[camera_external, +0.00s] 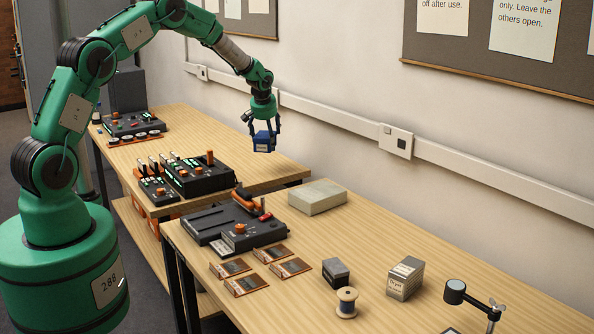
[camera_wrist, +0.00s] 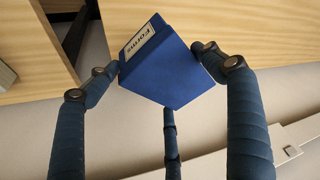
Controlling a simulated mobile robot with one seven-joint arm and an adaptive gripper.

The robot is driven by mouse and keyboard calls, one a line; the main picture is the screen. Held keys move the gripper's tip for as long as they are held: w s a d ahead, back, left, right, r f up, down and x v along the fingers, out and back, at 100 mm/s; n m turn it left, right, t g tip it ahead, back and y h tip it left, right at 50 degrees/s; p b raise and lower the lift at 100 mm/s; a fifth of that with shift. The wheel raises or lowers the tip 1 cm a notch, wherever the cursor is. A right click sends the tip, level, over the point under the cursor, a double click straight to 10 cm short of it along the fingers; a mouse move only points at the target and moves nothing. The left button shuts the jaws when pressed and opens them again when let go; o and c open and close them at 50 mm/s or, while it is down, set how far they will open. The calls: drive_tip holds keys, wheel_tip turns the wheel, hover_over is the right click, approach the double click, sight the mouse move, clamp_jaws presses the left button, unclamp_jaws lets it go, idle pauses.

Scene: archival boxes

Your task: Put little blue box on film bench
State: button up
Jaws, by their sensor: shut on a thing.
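My gripper (camera_external: 264,133) is shut on a small dark blue box (camera_external: 262,147) and holds it in the air by the wall, around the far right end of the back bench. In the wrist view the blue box (camera_wrist: 165,68) is tilted between my dark blue fingers, with a white label that seems to read "Forms". Two wooden benches stand in line: a near bench (camera_external: 430,270) and a back bench (camera_external: 190,125). Which one is the film bench I cannot tell for certain. In the wrist view, bench wood (camera_wrist: 270,25) lies beyond the box.
The near bench holds a grey-black device (camera_external: 235,222), several cards (camera_external: 246,285), a spool (camera_external: 346,302), a dark box (camera_external: 335,272), a grey labelled box (camera_external: 405,278), a flat pale box (camera_external: 317,197) and a lamp (camera_external: 470,300). Consoles (camera_external: 195,175) stand on the back bench. Its right end is clear.

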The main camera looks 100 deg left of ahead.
drive_tip(key=shift+s+a, duration=0.15)
idle(0.5)
hover_over(269, 173)
drive_tip(key=shift+s+a+f+b, duration=0.1)
drive_tip(key=shift+f+b, duration=0.35)
drive_tip(key=shift+f, duration=2.65)
drive_tip(key=shift+f+b, duration=0.3)
drive_tip(key=shift+f, duration=1.55)
drive_tip(key=shift+f, duration=0.25)
drive_tip(key=o, duration=1.3)
drive_tip(key=shift+c, duration=0.2)
drive_tip(key=shift+r, duration=0.2)
